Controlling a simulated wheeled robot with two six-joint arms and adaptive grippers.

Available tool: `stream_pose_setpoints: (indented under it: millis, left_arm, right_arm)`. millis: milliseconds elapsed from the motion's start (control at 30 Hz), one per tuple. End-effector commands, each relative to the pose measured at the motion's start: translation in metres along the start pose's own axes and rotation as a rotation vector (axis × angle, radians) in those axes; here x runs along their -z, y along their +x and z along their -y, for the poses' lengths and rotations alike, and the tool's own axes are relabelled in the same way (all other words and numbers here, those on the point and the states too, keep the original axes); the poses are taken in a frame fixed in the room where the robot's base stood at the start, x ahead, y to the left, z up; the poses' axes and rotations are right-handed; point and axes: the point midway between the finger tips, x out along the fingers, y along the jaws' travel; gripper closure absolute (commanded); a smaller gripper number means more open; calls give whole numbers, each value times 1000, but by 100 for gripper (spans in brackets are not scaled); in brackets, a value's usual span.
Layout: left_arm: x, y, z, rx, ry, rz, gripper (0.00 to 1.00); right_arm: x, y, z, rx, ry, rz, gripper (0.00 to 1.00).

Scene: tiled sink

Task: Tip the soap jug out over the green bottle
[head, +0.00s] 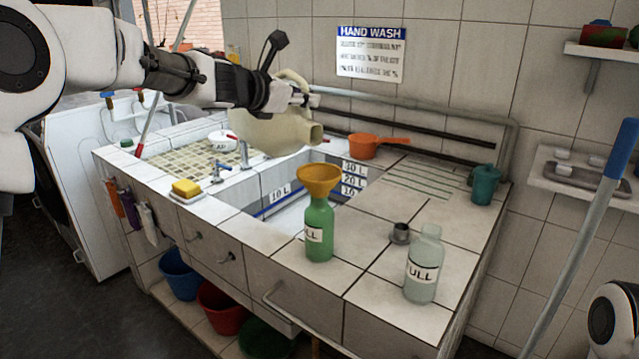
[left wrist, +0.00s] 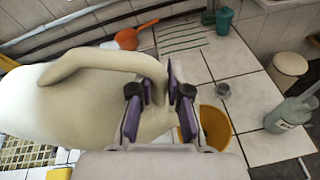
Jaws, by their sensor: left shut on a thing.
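The cream soap jug (head: 268,130) is in the air above the sink, lying over on its side with its mouth toward the right. My left gripper (head: 300,98) is shut on its handle, as the left wrist view (left wrist: 156,100) also shows. The green bottle (head: 319,235) stands upright on the counter's front edge, with a yellow funnel (head: 320,180) in its neck. The jug's mouth is above and slightly behind the funnel, apart from it. I see no liquid coming out. My right gripper is out of view.
A clear labelled bottle (head: 424,265) and a small grey cup (head: 400,233) stand right of the green bottle. An orange pan (head: 363,147) and a teal cup (head: 485,185) are at the back. A yellow sponge (head: 187,187) lies on the left. The open basin (head: 285,205) is below the jug.

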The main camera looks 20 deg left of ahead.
Motion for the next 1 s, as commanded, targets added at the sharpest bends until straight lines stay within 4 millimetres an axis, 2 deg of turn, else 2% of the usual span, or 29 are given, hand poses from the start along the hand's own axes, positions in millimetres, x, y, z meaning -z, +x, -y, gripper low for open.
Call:
stream_pose_setpoints:
  millis: [200, 1000]
  left_arm:
    - [-4, -2, 4, -17, 51, 10, 100]
    - [-9, -4, 11, -43, 138, 19, 100]
  right_arm:
    - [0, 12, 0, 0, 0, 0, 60]
    - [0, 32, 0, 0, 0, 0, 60]
